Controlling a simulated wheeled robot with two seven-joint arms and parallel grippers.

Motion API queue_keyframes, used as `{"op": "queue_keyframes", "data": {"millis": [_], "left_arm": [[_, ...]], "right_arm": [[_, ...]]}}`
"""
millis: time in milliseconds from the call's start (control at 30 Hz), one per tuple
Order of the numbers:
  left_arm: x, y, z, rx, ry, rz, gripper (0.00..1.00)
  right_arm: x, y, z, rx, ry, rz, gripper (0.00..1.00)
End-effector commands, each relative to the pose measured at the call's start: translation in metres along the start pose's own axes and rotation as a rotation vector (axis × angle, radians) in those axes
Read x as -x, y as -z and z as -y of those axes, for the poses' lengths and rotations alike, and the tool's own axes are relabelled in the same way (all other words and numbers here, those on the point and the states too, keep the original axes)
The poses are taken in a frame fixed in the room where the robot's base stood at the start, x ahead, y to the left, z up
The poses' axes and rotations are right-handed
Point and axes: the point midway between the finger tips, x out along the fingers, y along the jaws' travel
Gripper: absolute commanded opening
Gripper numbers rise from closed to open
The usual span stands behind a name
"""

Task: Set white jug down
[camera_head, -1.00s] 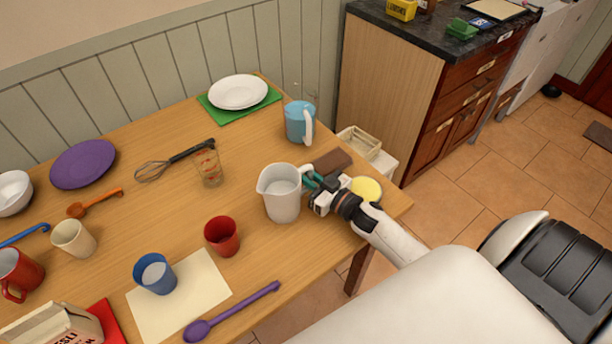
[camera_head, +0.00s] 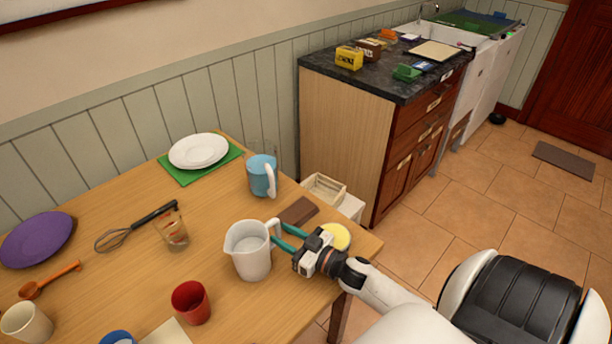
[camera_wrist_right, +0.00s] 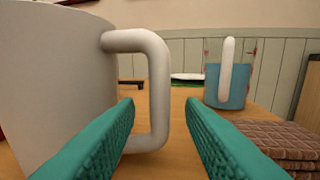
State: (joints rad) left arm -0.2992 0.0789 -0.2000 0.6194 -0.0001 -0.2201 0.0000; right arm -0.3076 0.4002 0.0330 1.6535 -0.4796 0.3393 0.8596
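The white jug (camera_head: 249,252) stands upright on the wooden table (camera_head: 120,270), near its right end. Its handle faces my right gripper (camera_head: 274,235). The gripper's teal fingers are open and spread at the handle. In the right wrist view, the jug (camera_wrist_right: 50,80) fills the left side. Its handle shows between the two fingertips (camera_wrist_right: 160,105), with a visible gap to the right finger. I cannot tell whether the left finger touches the handle. My left gripper is not in view.
A brown block (camera_head: 298,211) and a yellow round item (camera_head: 336,236) lie close to my right gripper. A red cup (camera_head: 190,302) and a glass (camera_head: 173,228) stand left of the jug.

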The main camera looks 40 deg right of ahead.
Motion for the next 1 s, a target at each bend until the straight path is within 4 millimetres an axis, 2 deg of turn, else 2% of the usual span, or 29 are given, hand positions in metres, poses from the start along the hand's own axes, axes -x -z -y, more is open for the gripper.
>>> {"op": "queue_keyframes", "data": {"millis": [33, 200, 400, 567, 1000], "left_arm": [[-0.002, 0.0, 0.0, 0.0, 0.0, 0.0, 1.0], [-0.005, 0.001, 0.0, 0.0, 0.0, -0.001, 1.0], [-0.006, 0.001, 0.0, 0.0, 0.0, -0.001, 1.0], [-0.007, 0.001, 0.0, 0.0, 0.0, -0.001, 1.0], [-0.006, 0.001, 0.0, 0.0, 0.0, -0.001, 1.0]], "right_arm": [[0.013, 0.003, -0.001, 0.0, -0.001, -0.005, 0.36], [0.049, 0.002, 0.0, -0.001, 0.0, -0.004, 0.36], [0.074, 0.001, 0.0, 0.0, -0.001, 0.0, 0.36], [0.081, 0.0, 0.0, 0.0, 0.0, 0.001, 0.36], [0.081, 0.0, 0.0, 0.0, 0.0, 0.001, 0.36]]}}
